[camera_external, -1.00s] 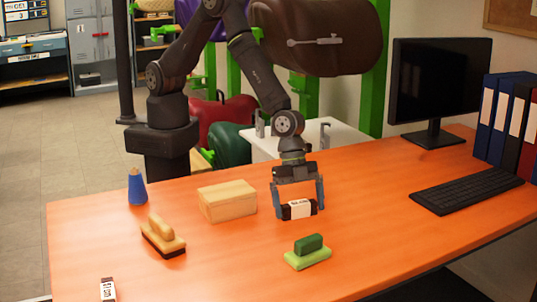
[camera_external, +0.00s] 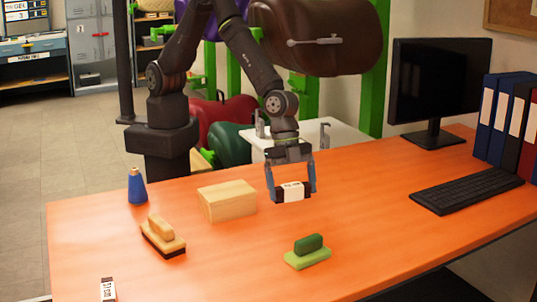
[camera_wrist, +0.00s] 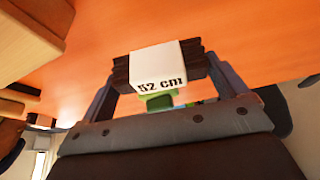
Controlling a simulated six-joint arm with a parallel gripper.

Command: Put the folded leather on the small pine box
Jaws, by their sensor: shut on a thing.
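The folded leather (camera_external: 281,192) is a dark brown bundle with a white label band. In the wrist view the leather (camera_wrist: 196,68) shows its label reading "52 cm". My gripper (camera_external: 291,190) is shut on it, one finger at each end, and holds it above the orange table. The small pine box (camera_external: 227,201) stands on the table just left of my gripper, apart from the leather, with a flat, bare top. What looks like part of the box fills the upper left of the wrist view (camera_wrist: 30,40).
A wooden brush (camera_external: 162,236) lies left of the box and a green brush (camera_external: 308,251) lies in front of my gripper. A blue bottle-like cone (camera_external: 137,188) stands at the back left. Another labelled bundle (camera_external: 108,289) lies at the front left. A keyboard (camera_external: 467,190) and monitor are at right.

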